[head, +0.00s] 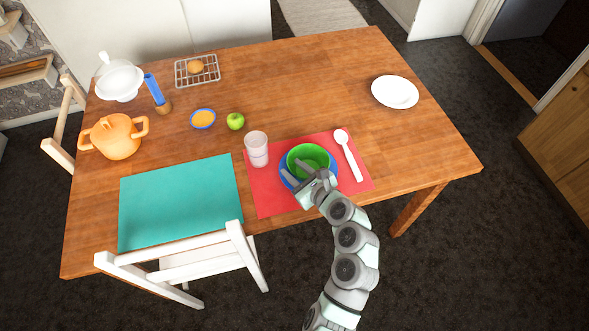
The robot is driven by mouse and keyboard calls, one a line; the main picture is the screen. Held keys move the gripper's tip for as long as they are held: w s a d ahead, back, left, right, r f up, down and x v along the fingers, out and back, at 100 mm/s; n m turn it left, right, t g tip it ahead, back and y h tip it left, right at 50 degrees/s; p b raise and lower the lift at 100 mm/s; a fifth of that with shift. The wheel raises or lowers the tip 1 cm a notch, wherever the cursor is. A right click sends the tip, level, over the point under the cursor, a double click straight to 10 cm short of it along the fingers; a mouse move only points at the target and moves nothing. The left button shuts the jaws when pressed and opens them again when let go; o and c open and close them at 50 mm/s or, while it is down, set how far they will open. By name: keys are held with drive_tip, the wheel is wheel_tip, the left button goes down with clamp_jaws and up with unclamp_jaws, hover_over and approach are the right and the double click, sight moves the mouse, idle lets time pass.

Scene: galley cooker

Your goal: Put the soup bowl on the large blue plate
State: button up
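A green bowl (316,153), which looks to be the soup bowl, is upright over the large blue plate (286,178). The plate lies on the red placemat (265,199), and its rim shows around the bowl's left and near sides. I cannot tell whether the bowl rests on the plate or is held just above it. My gripper (305,174) is at the bowl's near-left rim, with its fingers over the rim area. The gripper and wrist hide part of the bowl and plate, and the finger gap is too small to read.
A cup (256,149) stands left of the bowl and a white spoon (348,155) lies to its right. A green apple (235,121), small blue-rimmed bowl (203,119), orange pot (115,137) and white plate (395,92) stand farther off. The table's right-middle is clear.

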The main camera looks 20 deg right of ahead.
drive_tip(key=p+v, duration=0.3)
drive_tip(key=v, duration=0.9)
idle(0.3)
